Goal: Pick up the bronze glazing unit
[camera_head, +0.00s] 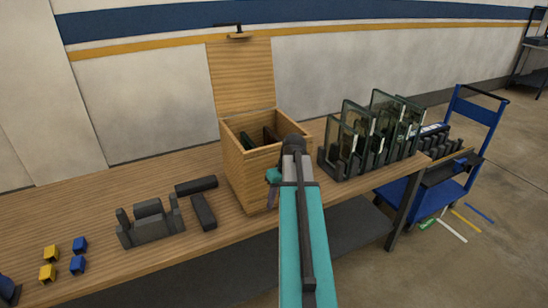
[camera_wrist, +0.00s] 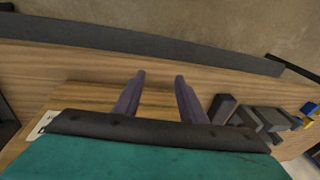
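Several framed glass glazing units (camera_head: 383,115) stand upright in a dark slotted rack (camera_head: 345,168) on the right part of the table. Their glass looks greenish to grey, and I cannot tell which one is bronze. My gripper (camera_wrist: 158,78) is open and empty in the wrist view, its two purple fingers apart over the wooden table. In the head view my arm covers most of the gripper, which is in front of the wooden box, left of the rack. No glazing unit shows in the wrist view.
The wooden box (camera_head: 250,180) has its lid (camera_head: 240,75) raised and dark items inside. Dark blocks (camera_head: 203,212) and a dark holder (camera_head: 150,226) lie left, with yellow and blue cubes (camera_head: 79,245) beyond. A blue cart (camera_head: 475,125) stands past the table's right end.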

